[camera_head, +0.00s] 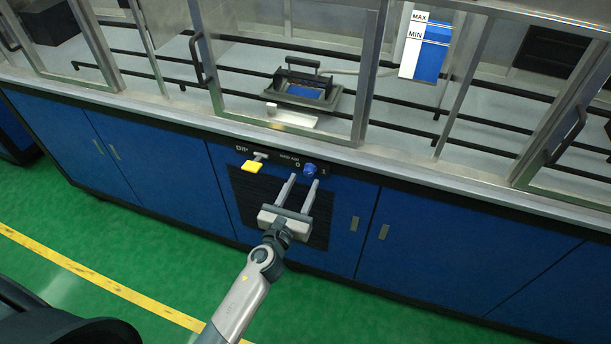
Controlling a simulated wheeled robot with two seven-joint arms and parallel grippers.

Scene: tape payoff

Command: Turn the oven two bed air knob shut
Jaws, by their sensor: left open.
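A small round blue knob (309,169) sits on the dark strip along the front top of the blue cabinet (150,150), between the marks 0 and 1. My right gripper is not in view.
A yellow lever (253,167) marked DIP is left of the knob. A black louvred panel (253,205) lies behind my gripper. Above are framed clear panels with handles, a black tray (335,102) and a MAX/MIN level gauge (425,45). The green floor (120,245) in front is clear.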

